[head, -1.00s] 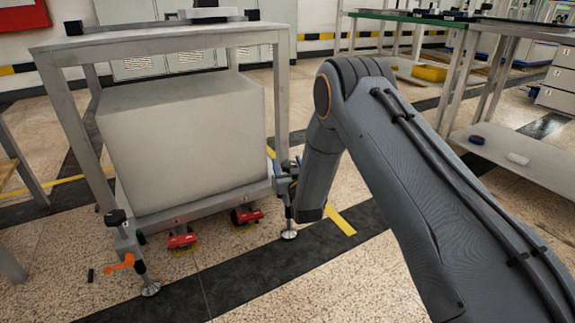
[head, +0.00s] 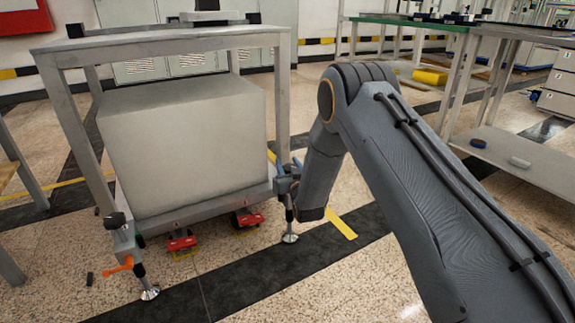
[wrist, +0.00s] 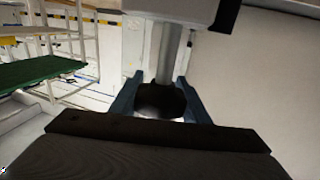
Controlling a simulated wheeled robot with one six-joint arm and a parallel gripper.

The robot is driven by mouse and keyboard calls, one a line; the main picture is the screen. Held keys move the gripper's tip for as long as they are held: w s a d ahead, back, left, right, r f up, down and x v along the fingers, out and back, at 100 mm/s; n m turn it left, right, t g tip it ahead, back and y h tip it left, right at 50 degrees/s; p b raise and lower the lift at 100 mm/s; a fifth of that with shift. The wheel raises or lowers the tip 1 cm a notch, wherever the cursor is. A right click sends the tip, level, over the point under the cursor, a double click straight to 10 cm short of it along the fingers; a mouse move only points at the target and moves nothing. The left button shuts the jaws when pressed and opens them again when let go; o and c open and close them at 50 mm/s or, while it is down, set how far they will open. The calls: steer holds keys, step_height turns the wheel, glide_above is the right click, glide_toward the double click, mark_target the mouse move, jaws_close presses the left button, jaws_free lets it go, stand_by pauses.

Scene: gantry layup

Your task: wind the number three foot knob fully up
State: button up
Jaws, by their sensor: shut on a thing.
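The metal frame cart (head: 160,34) stands ahead and left, with a large grey block on its lower level. At its front right corner is a levelling foot (head: 290,237) with its round pad on the floor. My gripper (head: 285,186) is at the upper part of that foot, partly hidden by my wrist. In the wrist view, the blue fingers of my gripper (wrist: 158,80) are on either side of a dark round knob (wrist: 158,100) below a grey post, shut on it. I cannot read a number on the foot. Its thread is too small to judge.
The front left foot (head: 150,292) has a black knob (head: 115,220) and an orange lever (head: 122,265). Red pedals (head: 182,243) (head: 246,220) sit under the cart. A workbench (head: 520,160) stands at right. Floor in front is clear.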

steer(key=shift+y, duration=0.3)
steer(key=n+y, duration=0.1)
steer(key=n+g+y, duration=0.1)
steer(key=n+g+y+p, duration=0.1)
steer(key=y, duration=0.1)
steer(key=shift+s+a, duration=0.15)
steer(key=shift+a, duration=0.1)
steer(key=n+g+y, duration=0.2)
steer(key=g+y, duration=0.1)
steer(key=shift+s+a+n+b, duration=0.25)
steer(key=shift+a+n+b, duration=0.05)
steer(key=shift+a+n, duration=0.1)
steer(key=n+g+y, duration=0.1)
steer(key=n+g+y+b, duration=0.1)
steer(key=n+g, duration=0.1)
steer(key=g, duration=0.1)
steer(key=shift+s+a+f+y+b, duration=0.15)
steer(key=shift+s+a+y+b, duration=0.1)
steer(key=shift+s+y+b, duration=0.15)
steer(key=shift+s+a+n+g+y+b, duration=0.15)
steer(key=shift+n+g+y+b, duration=0.15)
steer(key=shift+n+g, duration=0.25)
steer(key=shift+s+n+g+y+b, duration=0.2)
steer(key=shift+n+g+b, duration=0.15)
steer(key=shift+g, duration=0.3)
steer(key=o, duration=1)
steer(key=shift+o, duration=0.2)
